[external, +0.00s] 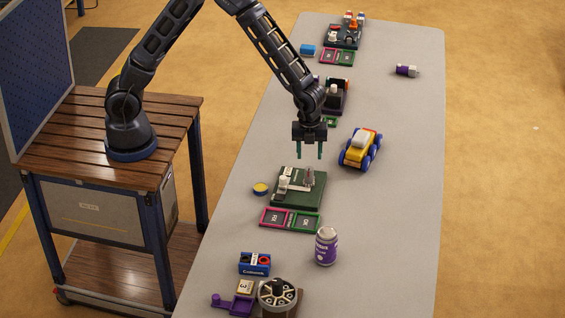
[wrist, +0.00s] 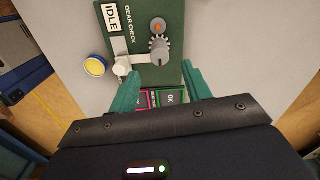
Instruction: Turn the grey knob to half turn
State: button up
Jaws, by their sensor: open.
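The grey knob (wrist: 159,52) sits on a dark green panel (wrist: 172,15) marked "GEAR CHECK" and "IDLE". It has a toothed rim, and an orange spot shows at its far side. In the external view the knob (external: 309,176) stands on the right part of the panel (external: 312,197), which lies on the table. My gripper (external: 309,154) hangs above the panel, pointing down, open and empty. In the wrist view its green fingertips (wrist: 160,78) are spread on either side of the knob's near side, apart from it. How far the knob is turned is unclear.
A white lever (wrist: 122,65) stands left of the knob. Pink and green trays (external: 290,220) lie in front.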

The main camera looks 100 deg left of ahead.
aim_at(308, 168)
jog(key=shift+r, duration=2.55)
jog(key=s+a+r+n+t+y, duration=0.2)
jog(key=s+r+n, duration=0.6)
jog(key=s+r, duration=1.1)
jog(key=s+r+n+t+h, duration=0.1)
jog(key=s+n, duration=0.3)
jog(key=s, duration=0.7)
jog(key=s+a+r+n+t+h, duration=0.1)
jog(key=s+r+n, duration=0.2)
jog(key=s, duration=0.8)
jog(key=shift+s+a+n, duration=0.15)
jog(key=shift+s+n, duration=0.1)
jog(key=shift+n, duration=0.35)
